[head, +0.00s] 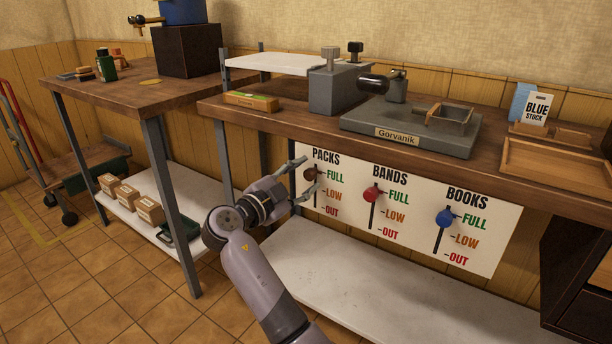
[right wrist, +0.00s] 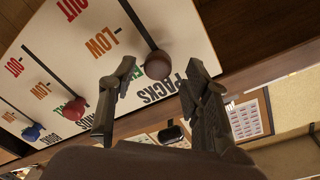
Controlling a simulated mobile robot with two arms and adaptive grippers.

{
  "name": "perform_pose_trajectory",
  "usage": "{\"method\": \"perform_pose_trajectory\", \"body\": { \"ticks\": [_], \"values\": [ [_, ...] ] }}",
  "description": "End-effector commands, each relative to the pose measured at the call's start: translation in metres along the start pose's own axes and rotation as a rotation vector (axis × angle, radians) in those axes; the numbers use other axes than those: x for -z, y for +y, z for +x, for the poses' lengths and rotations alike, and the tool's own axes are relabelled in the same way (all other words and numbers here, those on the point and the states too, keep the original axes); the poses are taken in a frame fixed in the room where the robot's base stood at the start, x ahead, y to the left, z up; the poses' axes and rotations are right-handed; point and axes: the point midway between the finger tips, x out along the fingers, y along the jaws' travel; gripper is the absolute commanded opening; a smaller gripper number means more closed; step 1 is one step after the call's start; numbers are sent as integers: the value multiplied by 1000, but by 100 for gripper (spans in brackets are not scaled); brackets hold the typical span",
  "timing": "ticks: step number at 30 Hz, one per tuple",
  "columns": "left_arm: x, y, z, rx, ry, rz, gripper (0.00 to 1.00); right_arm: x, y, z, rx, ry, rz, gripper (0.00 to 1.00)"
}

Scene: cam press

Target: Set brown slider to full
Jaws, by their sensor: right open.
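The white board (head: 470,210) on the bench front has three vertical slots labelled PACKS, BANDS and BOOKS. The brown slider (head: 310,174) is a round knob at the top of the PACKS slot, level with FULL. My right gripper (head: 309,175) is open, one finger above and one below the knob. In the right wrist view the brown slider (right wrist: 159,65) shows between and beyond my open fingertips (right wrist: 161,68); contact cannot be made out. My left gripper is not in view.
The red slider (head: 371,194) and blue slider (head: 443,217) also sit level with FULL. Above the board is the wooden bench top (head: 300,118) with a grey press base (head: 370,140).

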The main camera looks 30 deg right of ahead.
Motion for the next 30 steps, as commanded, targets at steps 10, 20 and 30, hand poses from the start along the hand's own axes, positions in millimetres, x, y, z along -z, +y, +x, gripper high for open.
{"method": "perform_pose_trajectory", "body": {
  "ticks": [10,20,30],
  "values": [
    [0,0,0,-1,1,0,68,0,0,-73,0,-4,1,44],
    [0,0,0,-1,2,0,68,0,0,-105,0,0,1,44],
    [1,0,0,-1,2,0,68,0,0,-106,0,0,1,44]
  ]
}}
